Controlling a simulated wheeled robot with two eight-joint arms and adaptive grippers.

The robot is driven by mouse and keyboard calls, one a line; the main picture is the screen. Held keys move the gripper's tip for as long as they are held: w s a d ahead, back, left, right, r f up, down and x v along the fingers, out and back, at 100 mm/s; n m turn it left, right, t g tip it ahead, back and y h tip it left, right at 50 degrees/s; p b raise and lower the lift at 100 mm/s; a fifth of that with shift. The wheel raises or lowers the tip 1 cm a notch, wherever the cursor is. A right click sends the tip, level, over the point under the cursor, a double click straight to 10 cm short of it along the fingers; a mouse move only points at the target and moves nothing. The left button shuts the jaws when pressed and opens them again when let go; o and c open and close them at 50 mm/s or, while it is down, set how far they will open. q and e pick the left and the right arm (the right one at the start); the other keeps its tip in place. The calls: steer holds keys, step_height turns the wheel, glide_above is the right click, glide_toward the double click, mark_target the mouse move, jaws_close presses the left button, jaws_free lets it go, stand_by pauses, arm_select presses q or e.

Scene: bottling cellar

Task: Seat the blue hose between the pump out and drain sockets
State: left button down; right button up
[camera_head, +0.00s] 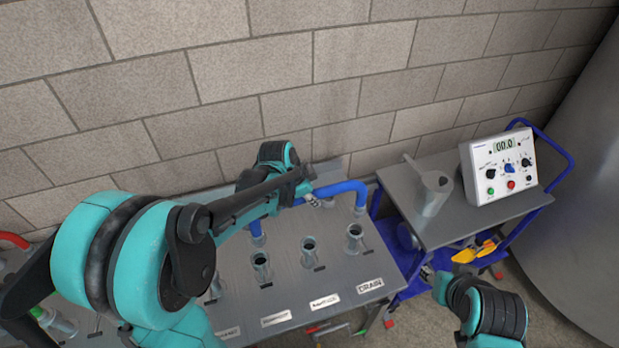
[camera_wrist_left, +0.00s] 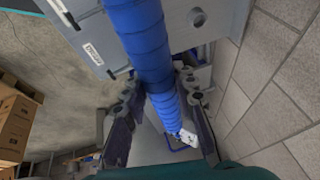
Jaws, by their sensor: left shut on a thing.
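The blue hose (camera_head: 340,188) is a bent tube held above the back of the grey socket panel (camera_head: 335,275). Its ends point down, the left one near the back left sockets and the right one just behind the drain socket (camera_head: 354,236). I cannot tell whether either end touches a socket. My left gripper (camera_head: 311,199) is shut on the hose's middle; the hose (camera_wrist_left: 140,45) also runs between the fingers in the left wrist view. The DRAIN label (camera_head: 370,285) is at the panel's front right. The pump out label is not readable. My right gripper (camera_head: 437,284) is low, right of the panel.
A blue-framed cart (camera_head: 490,215) right of the panel carries a metal jug (camera_head: 431,195) and a control box (camera_head: 503,165). A yellow item (camera_head: 474,251) lies on its lower level. A red hose (camera_head: 14,240) is at far left. A block wall stands close behind.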

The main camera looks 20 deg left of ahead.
arm_select(q)
steer(key=shift+s+d+r, duration=0.1)
steer(key=shift+s+r, duration=0.35)
steer(key=shift+s, duration=0.35)
step_height(320, 180, down, 8)
steer(key=b, duration=0.6)
steer(key=shift+s+f, duration=0.2)
steer(key=shift+s, duration=0.25)
arm_select(e)
steer(key=shift+a+f, duration=0.15)
steer(key=shift+f, duration=2.5)
arm_select(q)
steer(key=shift+f+b, duration=0.35)
steer(key=shift+f, duration=0.05)
arm_select(e)
steer(key=shift+f, duration=0.35)
arm_select(q)
steer(key=c, duration=1.1)
jaws_free()
steer(key=shift+c, duration=0.2)
